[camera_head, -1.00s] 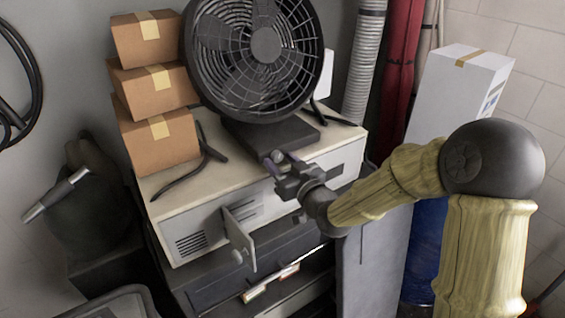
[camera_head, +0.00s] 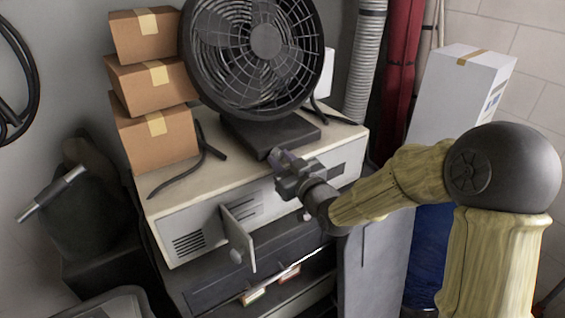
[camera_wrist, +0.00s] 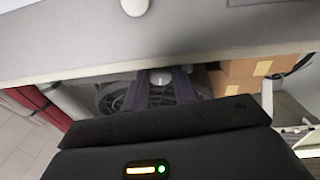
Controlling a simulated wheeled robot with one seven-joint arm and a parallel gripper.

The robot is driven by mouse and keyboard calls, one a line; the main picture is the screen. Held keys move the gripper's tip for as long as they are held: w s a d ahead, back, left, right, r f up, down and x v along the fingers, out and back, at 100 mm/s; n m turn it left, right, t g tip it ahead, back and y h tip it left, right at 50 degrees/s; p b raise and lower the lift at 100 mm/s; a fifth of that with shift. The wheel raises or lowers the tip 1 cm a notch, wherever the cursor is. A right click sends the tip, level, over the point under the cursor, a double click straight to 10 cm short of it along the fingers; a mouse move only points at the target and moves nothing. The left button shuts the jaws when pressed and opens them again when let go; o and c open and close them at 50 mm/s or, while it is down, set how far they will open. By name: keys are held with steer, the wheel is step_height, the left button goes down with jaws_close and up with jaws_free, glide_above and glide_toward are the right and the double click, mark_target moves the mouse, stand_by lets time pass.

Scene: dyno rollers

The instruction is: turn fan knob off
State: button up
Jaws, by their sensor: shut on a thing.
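The black fan (camera_head: 252,50) stands upright on its dark base (camera_head: 270,136) on top of a cream cabinet. My gripper (camera_head: 281,157) is at the front edge of this base, near the cabinet's top front edge. In the wrist view, a small pale round knob (camera_wrist: 160,78) shows between the two purple fingers of my gripper (camera_wrist: 165,88), which are shut on it. Part of the fan (camera_wrist: 116,95) shows behind the fingers. The knob's pointer or setting cannot be made out, and the fingers hide it in the head view.
The cream cabinet (camera_head: 180,222) has a small open door (camera_head: 238,238) below my gripper and another pale knob (camera_wrist: 135,6). Stacked cardboard boxes (camera_head: 155,140) stand left of the fan. A tall white box (camera_head: 455,90) and a red column (camera_head: 397,80) stand at the right.

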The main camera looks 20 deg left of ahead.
steer(key=o, duration=1)
steer(key=b+v, duration=0.8)
steer(key=v, duration=0.9)
steer(key=shift+d+b, duration=0.15)
steer(key=shift+b, duration=0.25)
steer(key=shift+s, duration=0.15)
